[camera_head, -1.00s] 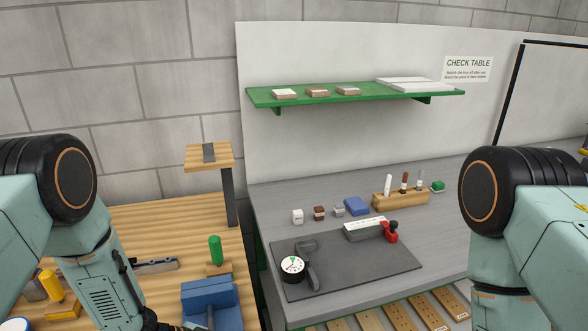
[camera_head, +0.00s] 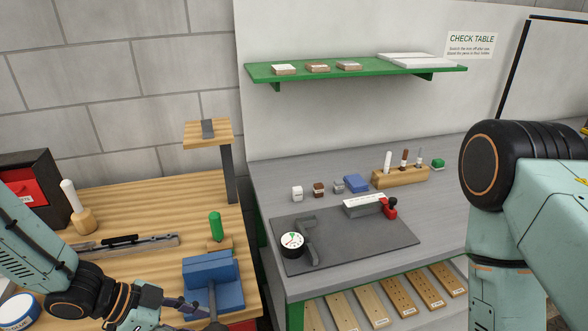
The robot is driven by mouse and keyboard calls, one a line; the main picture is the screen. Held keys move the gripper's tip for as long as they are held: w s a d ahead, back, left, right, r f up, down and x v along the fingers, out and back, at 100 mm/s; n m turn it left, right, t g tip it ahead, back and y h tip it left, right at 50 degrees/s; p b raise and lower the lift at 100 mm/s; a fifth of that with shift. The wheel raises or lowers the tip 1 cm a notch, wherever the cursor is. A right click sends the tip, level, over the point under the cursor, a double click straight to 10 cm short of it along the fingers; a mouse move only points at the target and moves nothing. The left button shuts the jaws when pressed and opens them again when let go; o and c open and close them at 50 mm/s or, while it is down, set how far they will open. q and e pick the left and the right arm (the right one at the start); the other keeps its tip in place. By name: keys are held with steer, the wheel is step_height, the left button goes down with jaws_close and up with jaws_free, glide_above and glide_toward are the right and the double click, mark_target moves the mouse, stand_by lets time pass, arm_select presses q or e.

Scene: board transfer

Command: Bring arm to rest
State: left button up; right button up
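My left arm comes in low from the left, and my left gripper (camera_head: 192,309) is at the bottom, beside the blue vise (camera_head: 212,282) on the wooden bench (camera_head: 160,208). Its fingers point right; they are small and partly cut off, so whether they are open or shut is not clear. My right arm stands upright at the right edge, over the right part of the grey check table (camera_head: 285,165). Its gripper is below the picture.
A dial gauge (camera_head: 292,243) on a stand sits on a dark mat (camera_head: 375,243). Small blocks and a wooden holder (camera_head: 400,177) stand behind. A green-handled tool (camera_head: 215,226) stands behind the vise. A green shelf (camera_head: 355,72) hangs above. Several drilled boards (camera_head: 397,290) lie below the tabletop.

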mark_target(219, 327)
arm_select(q)
steer(key=shift+s+a, duration=0.1)
steer(key=shift+s, duration=0.05)
steer(key=x, duration=1)
steer(key=shift+w+d+f, duration=0.25)
steer(key=shift+w+d, duration=0.05)
steer(key=shift+d, duration=0.05)
steer(key=h+b, duration=0.1)
steer(key=r+h+b, duration=0.1)
steer(key=h+b, duration=0.1)
steer(key=shift+s+a+t, duration=0.1)
steer(key=shift+a+t, duration=0.1)
steer(key=shift+t, duration=0.2)
steer(key=shift+r+h+b, duration=0.35)
steer(key=shift+h+b, duration=0.45)
steer(key=shift+b, duration=0.45)
steer(key=h+b, duration=0.1)
steer(key=t+h+b, duration=0.1)
steer(key=shift+a+r+b, duration=0.15)
steer(key=shift+r+b, duration=0.2)
steer(key=shift+r, duration=0.05)
steer(key=h+b, duration=0.2)
steer(key=b, duration=0.1)
steer(key=shift+a+r+t, duration=0.1)
steer(key=shift+r+t, duration=0.2)
steer(key=shift+r, duration=0.1)
steer(key=shift+v, duration=0.95)
steer(key=shift+s+a+r, duration=0.2)
steer(key=shift+a, duration=0.2)
